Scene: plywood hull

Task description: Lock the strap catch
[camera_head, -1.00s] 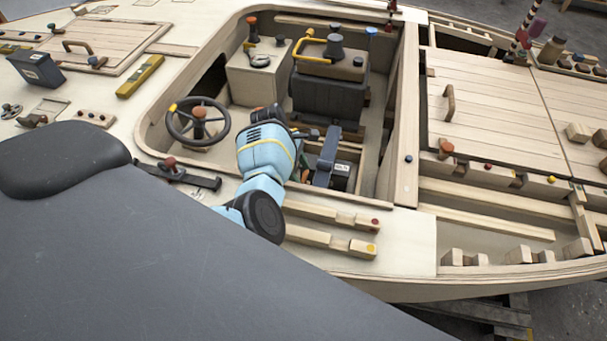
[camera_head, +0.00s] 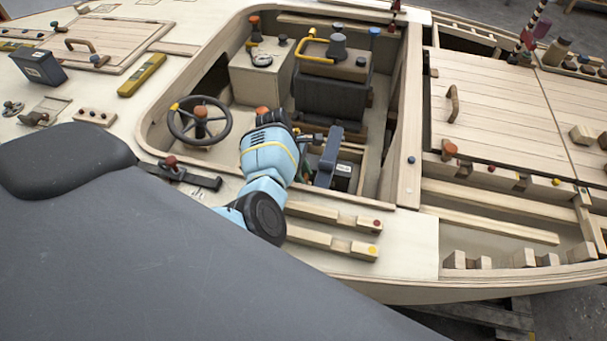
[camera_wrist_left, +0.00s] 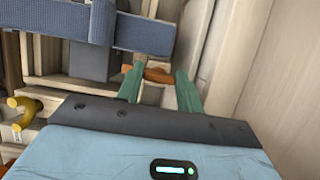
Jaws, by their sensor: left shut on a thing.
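My left gripper (camera_wrist_left: 158,73) shows green fingers in the left wrist view, closed on a small orange-brown piece (camera_wrist_left: 157,77), which looks like the catch's lever. A wide blue-grey strap (camera_wrist_left: 145,35) runs across just above the fingertips, with a second band crossing it. In the head view the strap (camera_head: 328,155) stands over a dark box with a white label (camera_head: 342,172) inside the cockpit. My light-blue left wrist covers most of the fingers there. Whether the catch is locked cannot be told. My right gripper is not in view.
A steering wheel (camera_head: 199,120) stands left of my arm, and a black seat box (camera_head: 332,95) behind it. The cockpit's pale wooden side wall (camera_head: 401,145) is close on the right. A yellow ringed fitting (camera_wrist_left: 22,112) is left of the fingers in the wrist view.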

